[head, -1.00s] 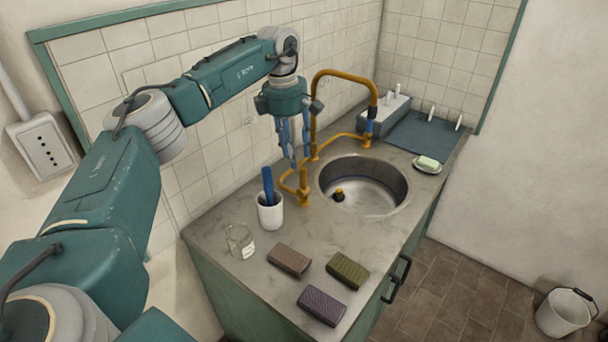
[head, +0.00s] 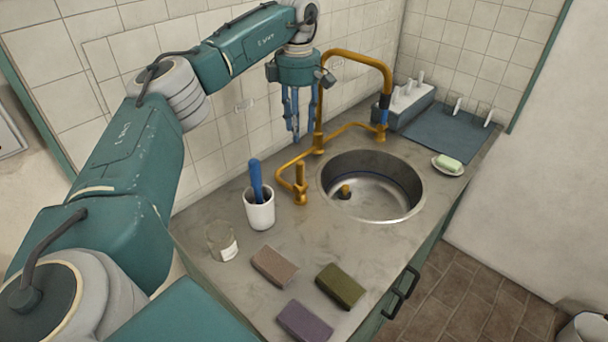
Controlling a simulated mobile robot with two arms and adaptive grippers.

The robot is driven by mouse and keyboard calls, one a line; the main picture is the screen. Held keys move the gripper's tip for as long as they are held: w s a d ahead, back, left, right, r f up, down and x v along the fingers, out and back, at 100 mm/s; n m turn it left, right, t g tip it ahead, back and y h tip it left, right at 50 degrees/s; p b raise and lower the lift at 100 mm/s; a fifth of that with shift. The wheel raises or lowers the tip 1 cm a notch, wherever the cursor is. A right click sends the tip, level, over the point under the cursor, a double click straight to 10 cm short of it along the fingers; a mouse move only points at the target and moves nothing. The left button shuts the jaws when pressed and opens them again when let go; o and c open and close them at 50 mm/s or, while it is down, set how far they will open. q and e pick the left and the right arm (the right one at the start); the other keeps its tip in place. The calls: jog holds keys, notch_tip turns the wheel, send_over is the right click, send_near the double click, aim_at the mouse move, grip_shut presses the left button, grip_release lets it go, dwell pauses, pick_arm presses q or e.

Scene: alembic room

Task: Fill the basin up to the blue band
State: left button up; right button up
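The round steel basin (head: 405,201) is set in the counter, with a thin dark blue band (head: 404,178) around its inner wall. I see no clear water in it. A small brass-and-dark piece, perhaps a plug (head: 345,191), is at its bottom. The brass tap (head: 352,55) arches up behind the basin; its spout has a dark end (head: 385,102). A brass post (head: 300,180) stands left of the basin, and a blue-marked one (head: 383,120) at the right. My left gripper (head: 299,130) points down above the left pipework, fingers spaced apart and empty. My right gripper is out of view.
A white cup with a blue-handled item (head: 260,212), a glass jar (head: 221,243) and brown (head: 275,266), olive (head: 340,285) and purple (head: 304,321) blocks stand in front. A soap dish (head: 448,168) and blue-grey mat (head: 440,132) are at the right.

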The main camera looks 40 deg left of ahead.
aim_at(300, 170)
pick_arm(q)
notch_tip(300, 170, down, 3)
jog(key=shift+w+b, duration=0.1)
jog(key=shift+b, duration=0.9)
jog(key=shift+w+f+b, duration=0.15)
jog(key=shift+f+b, duration=0.55)
jog(key=shift+f, duration=0.5)
notch_tip(300, 170, down, 8)
jog(key=shift+f+p, duration=0.2)
jog(key=shift+p, duration=0.9)
jog(key=shift+f, duration=0.8)
grip_shut()
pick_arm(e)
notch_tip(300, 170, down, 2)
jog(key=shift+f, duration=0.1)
